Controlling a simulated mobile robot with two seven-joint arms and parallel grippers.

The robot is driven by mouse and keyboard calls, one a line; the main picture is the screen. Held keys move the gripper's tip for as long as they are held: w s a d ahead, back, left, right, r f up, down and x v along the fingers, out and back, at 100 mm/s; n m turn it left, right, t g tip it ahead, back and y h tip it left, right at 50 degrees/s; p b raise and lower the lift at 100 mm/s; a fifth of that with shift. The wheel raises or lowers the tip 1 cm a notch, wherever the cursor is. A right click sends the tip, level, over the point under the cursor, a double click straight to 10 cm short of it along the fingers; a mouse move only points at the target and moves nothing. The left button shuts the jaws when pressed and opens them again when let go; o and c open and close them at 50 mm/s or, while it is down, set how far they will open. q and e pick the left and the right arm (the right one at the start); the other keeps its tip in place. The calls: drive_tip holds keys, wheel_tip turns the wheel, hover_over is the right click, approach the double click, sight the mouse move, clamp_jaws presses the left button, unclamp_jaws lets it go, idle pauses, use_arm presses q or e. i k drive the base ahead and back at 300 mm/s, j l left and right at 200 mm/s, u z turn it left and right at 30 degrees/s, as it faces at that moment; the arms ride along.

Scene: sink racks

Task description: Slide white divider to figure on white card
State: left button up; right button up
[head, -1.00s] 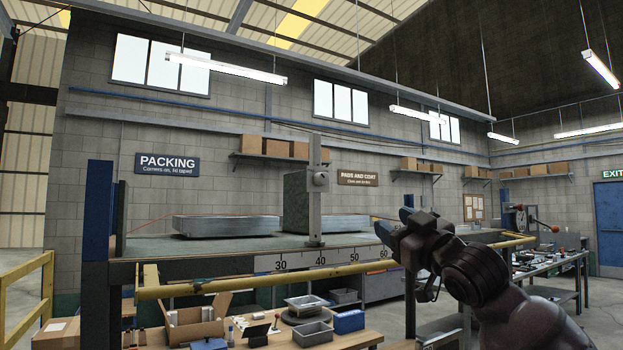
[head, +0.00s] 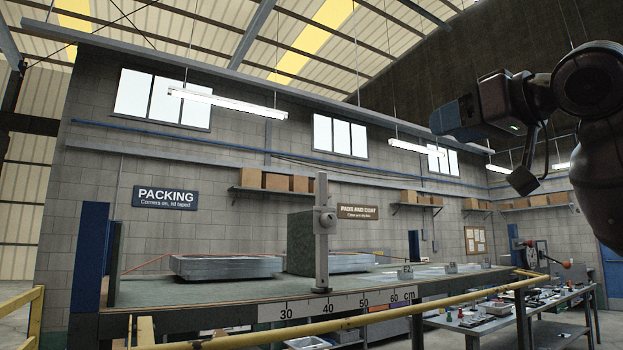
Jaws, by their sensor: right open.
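The pale grey-white divider (head: 322,250) is an upright post with a round knob on the long bench's front edge. Its foot stands near the 40 mark of the white centimetre scale (head: 340,304). A small white card (head: 405,272) stands on the bench top to the right; its figure is small and looks like 62. My right gripper (head: 442,121) is open and empty, raised in the air above and to the right of the divider, well apart from it. My left gripper is out of view.
A green block (head: 300,242) stands just behind the divider, and flat grey metal slabs (head: 226,266) lie on the bench. A yellow rail (head: 400,315) runs along the front. Small blocks (head: 450,267) sit right of the card.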

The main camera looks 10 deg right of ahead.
sight(306, 254)
drive_tip(key=i+j, duration=0.2)
drive_tip(key=i, duration=0.2)
drive_tip(key=i+j, duration=0.2)
drive_tip(key=i, duration=0.2)
